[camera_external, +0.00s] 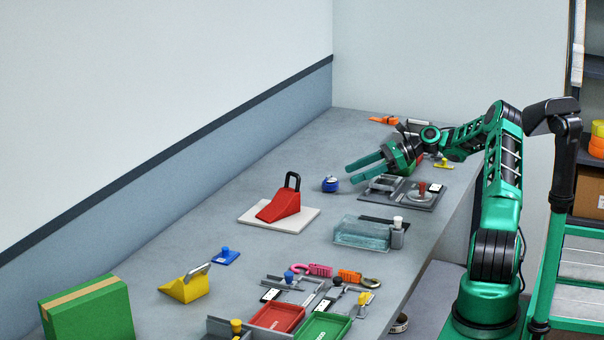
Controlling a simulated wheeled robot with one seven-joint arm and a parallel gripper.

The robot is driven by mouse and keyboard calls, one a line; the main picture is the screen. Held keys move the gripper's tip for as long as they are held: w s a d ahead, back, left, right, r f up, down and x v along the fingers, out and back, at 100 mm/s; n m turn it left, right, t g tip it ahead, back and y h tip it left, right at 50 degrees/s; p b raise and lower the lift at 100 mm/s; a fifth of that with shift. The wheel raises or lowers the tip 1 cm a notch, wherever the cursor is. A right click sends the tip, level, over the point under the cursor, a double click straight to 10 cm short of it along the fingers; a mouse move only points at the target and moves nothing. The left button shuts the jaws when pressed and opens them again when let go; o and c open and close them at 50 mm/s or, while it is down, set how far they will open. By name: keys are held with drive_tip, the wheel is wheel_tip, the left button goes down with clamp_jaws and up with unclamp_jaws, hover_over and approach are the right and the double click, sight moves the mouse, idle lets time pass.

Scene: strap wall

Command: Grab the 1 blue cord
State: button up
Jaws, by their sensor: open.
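A small round blue item (331,184) with a light top sits on the grey workbench (222,208) near its middle. It may be the blue cord, but it is too small to make out a cord shape. My green gripper (349,180) is open and empty, with its two fingers pointing left toward this item. The fingertips look close to its right side; I cannot tell the exact gap or height.
A red wedge with a black handle (278,206) stands on a white plate to the left. A clear box (362,233) is in front, and a grey fixture (404,192) is right of the fingers. Tools and trays crowd the near end. Bare bench lies behind the blue item.

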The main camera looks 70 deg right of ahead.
sight(333, 179)
drive_tip(key=shift+w+r+x, duration=0.1)
drive_tip(key=shift+r+x, duration=0.05)
drive_tip(key=shift+x, duration=1)
drive_tip(key=shift+w+r+x, duration=0.1)
drive_tip(key=shift+x, duration=1.05)
drive_tip(key=shift+w+r+x, duration=0.1)
drive_tip(key=shift+r+x, duration=0.05)
drive_tip(key=shift+x, duration=0.95)
drive_tip(key=shift+d, duration=0.2)
drive_tip(key=c, duration=1.2)
